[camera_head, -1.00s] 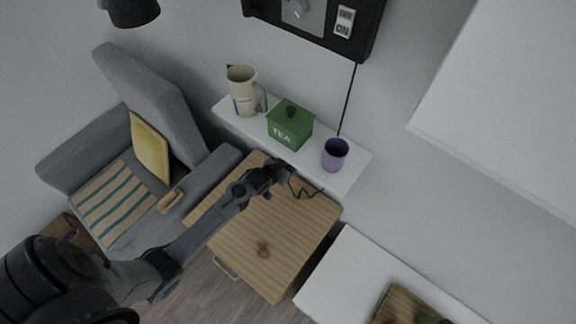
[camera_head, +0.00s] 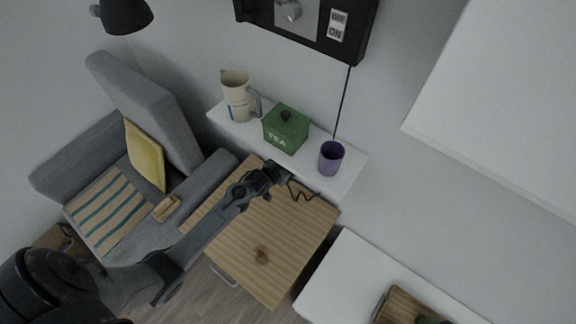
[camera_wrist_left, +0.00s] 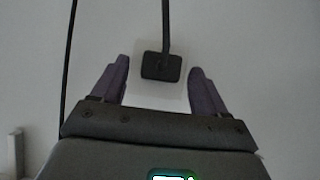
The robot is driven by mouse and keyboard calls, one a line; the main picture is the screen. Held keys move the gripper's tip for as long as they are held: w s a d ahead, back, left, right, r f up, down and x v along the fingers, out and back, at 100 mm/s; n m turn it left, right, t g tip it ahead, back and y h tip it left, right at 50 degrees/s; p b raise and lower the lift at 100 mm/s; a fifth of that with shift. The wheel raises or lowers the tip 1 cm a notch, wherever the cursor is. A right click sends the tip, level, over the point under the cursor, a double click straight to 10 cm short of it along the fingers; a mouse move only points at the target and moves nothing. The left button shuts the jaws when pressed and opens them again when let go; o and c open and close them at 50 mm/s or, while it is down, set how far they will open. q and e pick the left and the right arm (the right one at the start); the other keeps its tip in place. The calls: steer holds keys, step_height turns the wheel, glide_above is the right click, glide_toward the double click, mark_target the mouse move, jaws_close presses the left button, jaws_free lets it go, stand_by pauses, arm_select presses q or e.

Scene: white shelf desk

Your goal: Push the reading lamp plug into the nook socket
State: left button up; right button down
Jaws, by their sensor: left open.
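In the left wrist view a dark, square plug (camera_wrist_left: 161,67) with its cord running upward shows in front of a pale square socket plate (camera_wrist_left: 150,97) on the wall. I cannot tell how deep the plug sits. My left gripper (camera_wrist_left: 160,78) is open, with one finger on each side of the plug and a gap to both. In the head view my left gripper (camera_head: 284,172) is low at the wall, under the white shelf and above the wooden cabinet; plug and socket cannot be made out there. My right gripper is not in view.
The white shelf (camera_head: 345,182) above holds a jug (camera_head: 237,97), a green tea tin (camera_head: 285,130) and a purple cup (camera_head: 331,158). A dark cord (camera_head: 303,193) hangs over the wooden cabinet (camera_head: 285,245). A grey armchair (camera_head: 150,110) stands at left.

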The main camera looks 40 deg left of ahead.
arm_select(q)
steer(key=p+v, duration=0.2)
steer(key=v, duration=0.8)
steer(key=shift+s+r, duration=0.2)
steer(key=shift+s, duration=0.15)
